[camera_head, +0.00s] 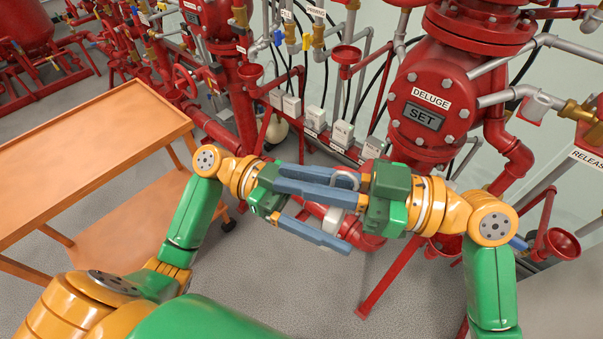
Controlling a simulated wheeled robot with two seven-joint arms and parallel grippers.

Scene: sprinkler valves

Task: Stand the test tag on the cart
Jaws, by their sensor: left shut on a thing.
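My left gripper (350,225) reaches in from the left, its blue-grey fingers pointing right. It is shut on a small pale grey-white piece (335,219), which seems to be the test tag; the fingers hide most of it, so its shape and tilt are unclear. My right gripper (280,178) comes from the right, its fingers pointing left and overlapping the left gripper's. I cannot tell whether it is open or touches the piece. The orange cart (85,150) stands at the left, its bare top well apart from both grippers.
Red valve piping with a deluge valve (425,100) stands close behind my grippers at the right. A row of small labelled boxes (342,133) runs along a red rail behind. A red funnel cup (562,243) is at the far right. The cart's top is clear.

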